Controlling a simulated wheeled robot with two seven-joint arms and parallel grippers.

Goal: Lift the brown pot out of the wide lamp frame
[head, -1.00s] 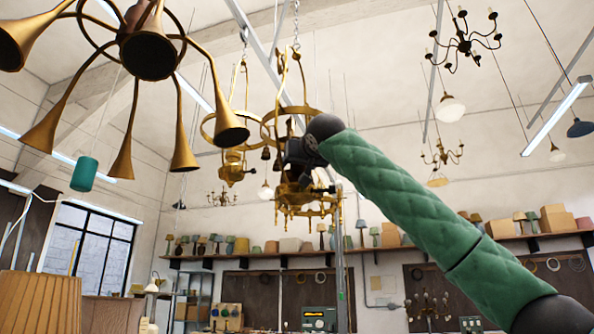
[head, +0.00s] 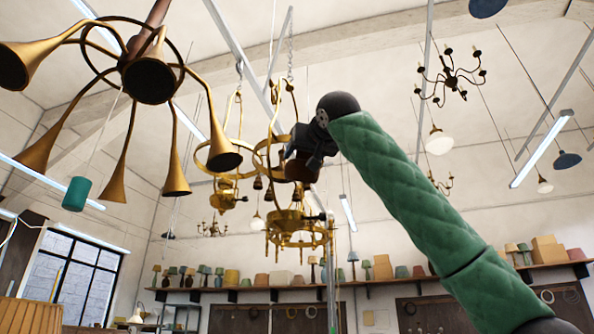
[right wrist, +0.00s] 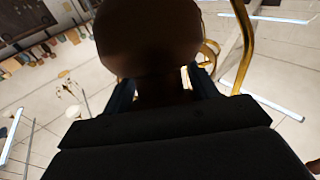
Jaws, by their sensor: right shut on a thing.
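The brass lamp frame at the centre of the head view hangs on a chain, with a ring high up and an ornate lower tier (head: 297,228). My right gripper (head: 308,160) is at the frame's ring, shut on the brown pot (head: 302,171). The pot sits above the lower tier, with a visible gap between them. It overlaps the ring's right side in the picture; I cannot tell whether it is fully clear of the ring. In the right wrist view the pot (right wrist: 150,45) is large, dark and round, between the fingers, with a brass bar beside it. My left gripper is not in view.
A second brass frame (head: 222,158) hangs close behind to the left. A big horn-armed chandelier (head: 150,78) hangs at upper left with a green cylinder (head: 77,193) near it. A dark chandelier (head: 450,78) hangs at right. Open air lies between it and my arm.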

